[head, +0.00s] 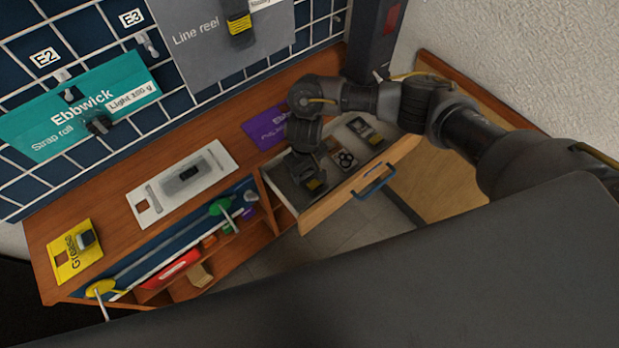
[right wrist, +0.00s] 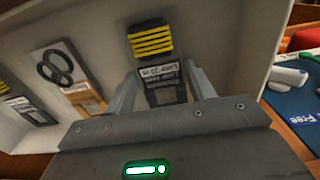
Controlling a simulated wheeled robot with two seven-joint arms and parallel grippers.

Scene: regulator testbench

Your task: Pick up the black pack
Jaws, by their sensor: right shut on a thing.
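The black pack (right wrist: 151,42), with yellow stripes on one end and a white printed label, sits at the open drawer in the right wrist view. My right gripper (right wrist: 163,80) has its fingers on either side of the labelled part and is shut on it. The gripper hides the rest of the pack there. Whether it is lifted off the drawer floor I cannot tell. My left gripper is not in view.
The open drawer (head: 331,203) has a blue handle (head: 374,181). It also holds a card with black rings (head: 345,159) and a similar black and yellow item (head: 362,129). The wooden bench (head: 127,213) and a blue tiled wall stand to the left.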

